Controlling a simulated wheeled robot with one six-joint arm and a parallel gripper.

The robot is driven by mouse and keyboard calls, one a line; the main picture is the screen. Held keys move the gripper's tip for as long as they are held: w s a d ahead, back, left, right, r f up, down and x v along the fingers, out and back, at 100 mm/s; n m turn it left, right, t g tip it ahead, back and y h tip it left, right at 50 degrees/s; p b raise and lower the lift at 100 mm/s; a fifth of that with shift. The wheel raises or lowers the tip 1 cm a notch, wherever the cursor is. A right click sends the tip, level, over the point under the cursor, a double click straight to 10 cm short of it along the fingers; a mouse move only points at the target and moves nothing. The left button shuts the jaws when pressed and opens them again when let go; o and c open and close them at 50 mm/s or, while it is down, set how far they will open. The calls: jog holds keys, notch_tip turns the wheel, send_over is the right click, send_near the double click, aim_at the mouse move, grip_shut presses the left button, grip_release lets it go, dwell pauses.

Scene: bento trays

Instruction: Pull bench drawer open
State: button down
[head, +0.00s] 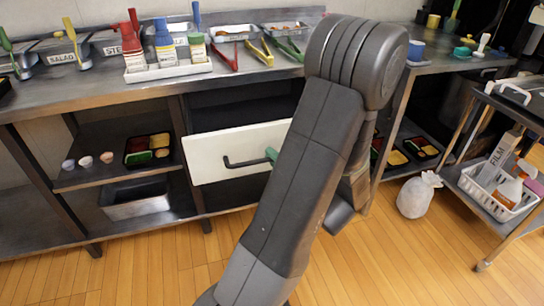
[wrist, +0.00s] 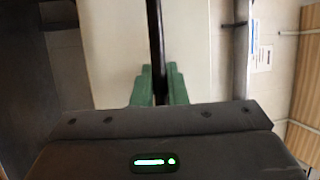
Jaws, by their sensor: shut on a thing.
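The bench drawer has a white front (head: 215,150) under the metal counter, and a dark space shows above its top edge. I cannot tell exactly how far out it stands. Its black bar handle (head: 240,163) is partly hidden behind my arm. My gripper's green fingers (head: 271,156) are at the handle's right part. In the wrist view my gripper (wrist: 159,85) is shut on the black handle (wrist: 155,35), with one finger on each side. The white drawer front (wrist: 112,60) fills the middle behind it.
The counter (head: 90,92) holds a bottle rack (head: 168,72), tongs and labelled bins. Below, a shelf carries small cups and a bento tray (head: 148,150), with a metal pan (head: 134,197) lower down. A white bag (head: 418,195) and a cart (head: 495,225) stand right. Wooden floor is clear in front.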

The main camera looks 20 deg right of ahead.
jog(key=c, duration=1.5)
grip_release()
jog(key=shift+o, duration=0.2)
jog(key=shift+s, duration=0.1)
jog(key=p+v, duration=0.1)
jog(key=v, duration=1.2)
jog(key=shift+s+d, duration=0.15)
jog(key=shift+s, duration=0.1)
jog(key=shift+f, duration=0.15)
jog(key=b+x, duration=0.1)
jog(key=x, duration=1.3)
